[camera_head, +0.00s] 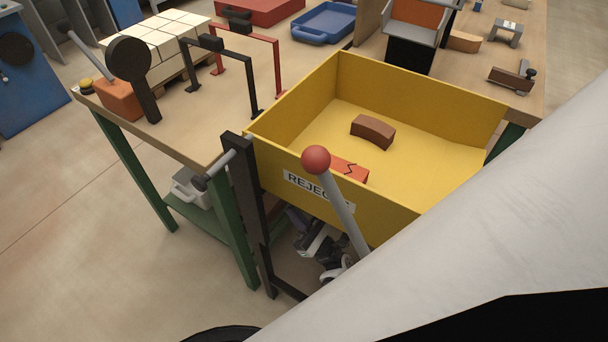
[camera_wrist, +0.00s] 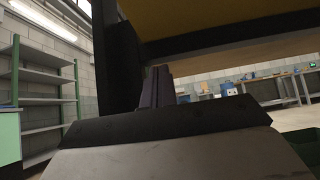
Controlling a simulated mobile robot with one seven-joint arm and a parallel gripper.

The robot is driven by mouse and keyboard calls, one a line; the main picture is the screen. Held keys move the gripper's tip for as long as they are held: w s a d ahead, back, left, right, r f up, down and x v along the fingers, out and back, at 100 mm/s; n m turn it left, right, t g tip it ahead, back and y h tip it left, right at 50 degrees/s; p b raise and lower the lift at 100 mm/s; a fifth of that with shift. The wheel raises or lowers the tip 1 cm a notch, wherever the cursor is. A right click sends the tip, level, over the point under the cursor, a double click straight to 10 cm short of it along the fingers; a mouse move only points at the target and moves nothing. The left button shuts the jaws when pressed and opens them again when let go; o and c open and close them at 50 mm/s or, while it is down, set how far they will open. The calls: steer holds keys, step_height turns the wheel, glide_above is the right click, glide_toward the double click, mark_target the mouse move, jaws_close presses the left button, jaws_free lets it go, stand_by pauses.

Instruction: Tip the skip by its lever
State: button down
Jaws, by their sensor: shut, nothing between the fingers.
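The yellow skip (camera_head: 405,205) stands level in a dark frame (camera_head: 247,205), with a REJECT label (camera_head: 305,186) on its front wall. Inside lie a brown curved brick (camera_head: 373,131) and a cracked red brick (camera_head: 350,170). The lever (camera_head: 345,215) is a grey rod with a red ball knob (camera_head: 316,159), leaning up and left in front of the skip; its lower end is hidden behind my arm. My gripper (camera_wrist: 158,88) is shut and empty. It is low, below the skip's floor (camera_wrist: 215,20), beside a dark post (camera_wrist: 115,55), apart from the knob.
Open floor (camera_head: 110,250) lies to the left.

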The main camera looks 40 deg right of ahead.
step_height(320, 180, up, 7)
steer(key=w+a+p, duration=0.1)
steer(key=w+p, duration=0.1)
steer(key=p, duration=0.1)
steer(key=shift+w+f, duration=0.15)
steer(key=shift+w, duration=0.1)
steer(key=shift+d, duration=0.1)
